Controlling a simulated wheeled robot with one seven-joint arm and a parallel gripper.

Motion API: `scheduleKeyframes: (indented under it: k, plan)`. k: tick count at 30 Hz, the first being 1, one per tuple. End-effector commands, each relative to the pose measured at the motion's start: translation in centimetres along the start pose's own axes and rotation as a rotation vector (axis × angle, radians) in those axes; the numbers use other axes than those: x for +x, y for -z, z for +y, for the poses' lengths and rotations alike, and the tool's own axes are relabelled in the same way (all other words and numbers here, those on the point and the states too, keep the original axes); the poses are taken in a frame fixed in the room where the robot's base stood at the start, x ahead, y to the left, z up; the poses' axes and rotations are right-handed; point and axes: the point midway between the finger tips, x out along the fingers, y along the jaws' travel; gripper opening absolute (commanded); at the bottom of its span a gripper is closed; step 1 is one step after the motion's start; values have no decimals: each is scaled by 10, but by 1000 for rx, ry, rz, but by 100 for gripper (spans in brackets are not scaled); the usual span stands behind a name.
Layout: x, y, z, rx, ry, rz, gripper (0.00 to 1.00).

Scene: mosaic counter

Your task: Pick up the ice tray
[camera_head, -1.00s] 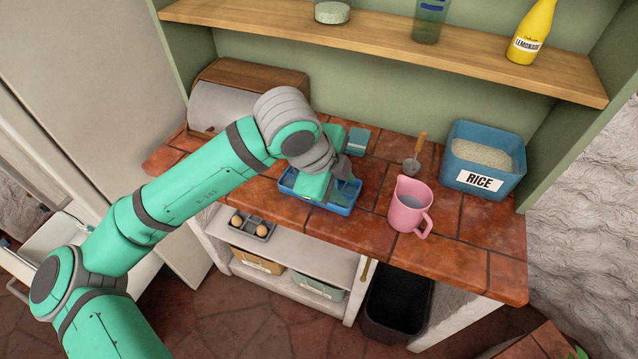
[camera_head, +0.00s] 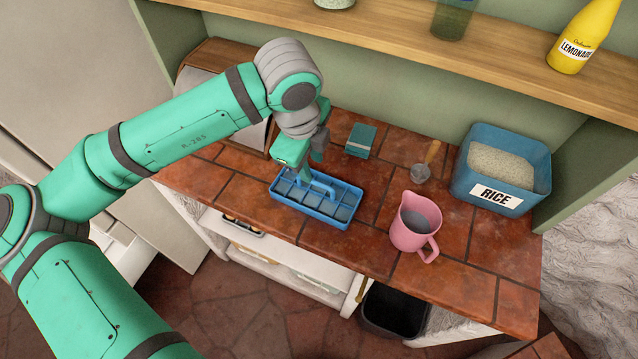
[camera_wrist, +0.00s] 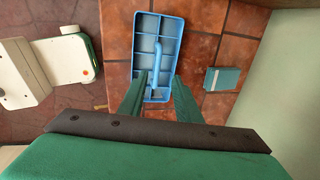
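The ice tray (camera_head: 338,213) is blue, with several compartments and a raised handle (camera_head: 311,183) along its middle. It lies flat on the tiled counter. My gripper (camera_head: 306,174) is over the far left part of the tray, pointing down. In the wrist view the tray (camera_wrist: 172,28) lies ahead of the fingers, and my open gripper (camera_wrist: 162,82) has one finger on each side of the handle's near end. A gap shows between the fingers and the handle. Whether the fingertips reach down to handle height is hard to tell.
A pink jug (camera_head: 412,228) stands right of the tray. A teal box (camera_head: 361,140), a small scoop (camera_head: 424,168) and a blue rice bin (camera_head: 512,170) stand behind. A wooden shelf (camera_head: 440,55) with bottles overhangs the back. Counter tiles around the tray are bare.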

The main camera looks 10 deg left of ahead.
Motion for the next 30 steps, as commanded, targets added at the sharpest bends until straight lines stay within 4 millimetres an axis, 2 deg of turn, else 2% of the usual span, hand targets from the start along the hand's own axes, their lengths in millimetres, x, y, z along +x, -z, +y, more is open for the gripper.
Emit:
scheduleKeyframes:
  k: [6, 14, 21, 25, 30]
  plan:
    - [31, -4, 2, -10, -1, 0, 31]
    - [49, -2, 1, -6, 0, -1, 31]
    - [82, 2, -2, -5, 0, 0, 31]
    - [92, 2, -1, -5, 1, -1, 31]
    - [94, 1, -2, -5, 2, -1, 31]
